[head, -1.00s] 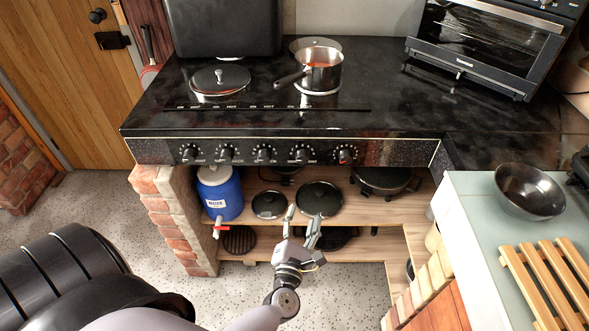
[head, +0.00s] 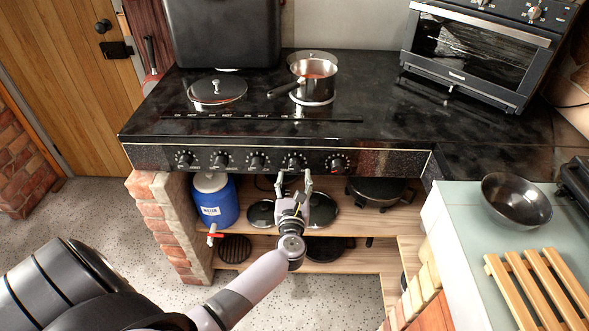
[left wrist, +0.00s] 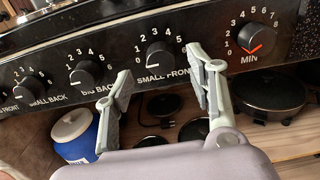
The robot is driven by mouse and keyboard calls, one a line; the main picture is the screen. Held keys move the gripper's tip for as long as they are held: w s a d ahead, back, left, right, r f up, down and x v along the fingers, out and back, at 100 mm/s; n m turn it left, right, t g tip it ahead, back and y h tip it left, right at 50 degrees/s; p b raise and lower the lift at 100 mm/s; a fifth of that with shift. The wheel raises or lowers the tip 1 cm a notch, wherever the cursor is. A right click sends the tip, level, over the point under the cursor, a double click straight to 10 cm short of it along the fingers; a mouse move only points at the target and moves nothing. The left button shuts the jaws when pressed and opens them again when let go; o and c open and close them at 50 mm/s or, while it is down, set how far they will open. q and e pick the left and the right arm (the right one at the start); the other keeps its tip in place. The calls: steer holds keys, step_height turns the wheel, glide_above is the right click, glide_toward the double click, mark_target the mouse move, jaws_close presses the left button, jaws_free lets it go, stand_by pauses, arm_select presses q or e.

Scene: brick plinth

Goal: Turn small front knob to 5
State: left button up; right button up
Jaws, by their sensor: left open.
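The small front knob (head: 295,163) is the fourth from the left on the stove's black front panel. In the left wrist view this black round knob (left wrist: 160,55) sits above the label "SMALL FRONT", with numbers around it. A pale mark shows on its lower left, but its exact setting is hard to read. My left gripper (head: 295,178) is open just below and in front of the knob. In the left wrist view its fingers (left wrist: 160,68) stand on either side of the knob, apart from it. My right gripper is out of view.
The MIN knob with a red pointer (left wrist: 255,40) is to the right, the big back knob (left wrist: 84,74) to the left. A saucepan (head: 315,80) and a lid (head: 217,90) stand on the stove. Below, a shelf holds a blue water container (head: 216,202) and pans.

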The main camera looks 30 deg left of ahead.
mark_target(295, 168)
arm_select(q)
steer(key=shift+x, duration=2)
steer(key=shift+c, duration=0.3)
steer(key=c, duration=1.1)
